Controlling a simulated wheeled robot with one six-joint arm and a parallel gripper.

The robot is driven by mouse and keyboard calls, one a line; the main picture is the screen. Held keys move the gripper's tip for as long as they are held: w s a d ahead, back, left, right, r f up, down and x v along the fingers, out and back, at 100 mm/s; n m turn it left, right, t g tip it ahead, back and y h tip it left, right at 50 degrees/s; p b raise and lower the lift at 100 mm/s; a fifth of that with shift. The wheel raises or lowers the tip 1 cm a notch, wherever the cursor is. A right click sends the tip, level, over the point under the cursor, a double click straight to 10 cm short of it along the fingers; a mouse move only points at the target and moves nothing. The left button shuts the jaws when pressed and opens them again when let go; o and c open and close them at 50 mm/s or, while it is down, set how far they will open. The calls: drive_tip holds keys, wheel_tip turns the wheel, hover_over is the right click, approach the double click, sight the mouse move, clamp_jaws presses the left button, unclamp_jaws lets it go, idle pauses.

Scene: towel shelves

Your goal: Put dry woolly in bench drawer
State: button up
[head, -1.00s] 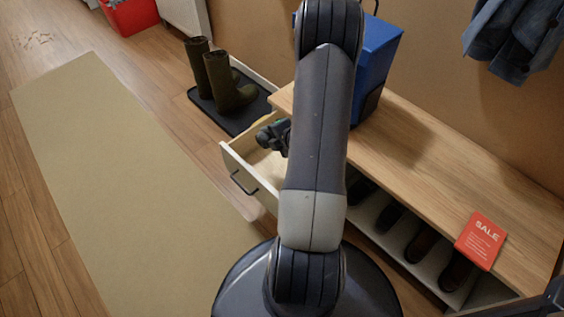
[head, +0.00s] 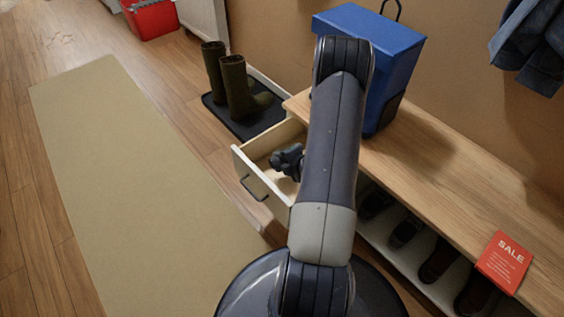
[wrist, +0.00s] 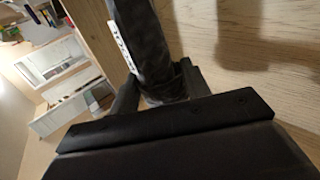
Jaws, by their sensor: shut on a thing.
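The bench drawer (head: 262,190) is pulled open at the left end of the bench, with its black handle on the front. Part of my wrist and gripper end (head: 288,160) shows dark over the open drawer; my arm hides the rest. In the wrist view my gripper (wrist: 160,92) is shut on a dark, soft-looking item (wrist: 145,40) with a pale strip along one side. I cannot tell from the pictures whether it is the dry woolly. The drawer's floor is partly hidden by my arm.
A blue box (head: 375,55) stands on the wooden bench (head: 430,165) near the drawer. A red sale card (head: 503,262) lies on the bench. Green boots (head: 237,90) stand on a black tray behind the drawer. Shoes (head: 437,262) fill the shelf below. A beige runner (head: 120,170) lies left.

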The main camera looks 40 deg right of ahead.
drive_tip(key=shift+f+b, duration=0.45)
drive_tip(key=shift+f, duration=0.15)
drive_tip(key=o, duration=1.1)
drive_tip(key=shift+r+p, duration=0.5)
drive_tip(key=p+v, duration=0.4)
drive_tip(key=v, duration=0.8)
drive_tip(key=shift+r, duration=0.15)
